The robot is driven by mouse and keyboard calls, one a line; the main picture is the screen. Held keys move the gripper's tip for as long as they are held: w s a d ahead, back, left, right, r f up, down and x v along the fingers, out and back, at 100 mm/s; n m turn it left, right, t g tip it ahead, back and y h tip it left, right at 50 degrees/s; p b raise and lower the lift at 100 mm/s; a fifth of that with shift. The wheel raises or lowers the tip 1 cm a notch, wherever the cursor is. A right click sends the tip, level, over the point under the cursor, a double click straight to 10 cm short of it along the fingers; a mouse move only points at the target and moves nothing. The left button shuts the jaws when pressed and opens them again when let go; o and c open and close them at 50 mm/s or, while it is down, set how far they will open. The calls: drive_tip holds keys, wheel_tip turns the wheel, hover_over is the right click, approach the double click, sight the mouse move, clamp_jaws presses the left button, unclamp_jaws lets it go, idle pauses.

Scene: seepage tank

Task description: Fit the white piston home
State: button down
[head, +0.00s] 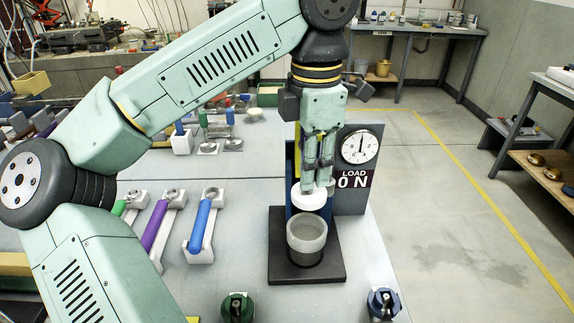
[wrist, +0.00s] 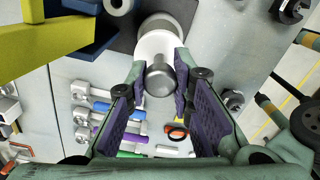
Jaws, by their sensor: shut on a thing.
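The white piston (head: 308,199) is a short white disc, held flat just above the open cup. In the wrist view the white disc (wrist: 152,48) shows behind its grey rounded knob (wrist: 160,80). My gripper (head: 319,178) points down and is shut on the piston's knob; in the wrist view its purple-padded fingers (wrist: 160,77) stand either side of it. The translucent cup (head: 306,240) stands upright on a black base plate (head: 325,272). A gap shows between piston and cup rim. In the wrist view the disc hides most of the cup.
A dial gauge (head: 361,147) above a sign reading "LOAD 0 N" (head: 354,180) stands right behind the cup. A blue-handled tool (head: 200,228) and a purple-handled one (head: 157,225) lie left. Green (head: 237,308) and blue (head: 383,304) fittings sit at the front edge.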

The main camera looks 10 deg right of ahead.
sight(309, 191)
idle(0.4)
drive_tip(key=shift+f+b, duration=2.15)
drive_tip(key=shift+f, duration=0.8)
drive_tip(key=shift+f+b, duration=1.45)
drive_tip(key=shift+f, duration=0.55)
drive_tip(key=c, duration=1.3)
unclamp_jaws()
wheel_tip(309, 191, up, 12)
drive_tip(key=shift+r, duration=0.1)
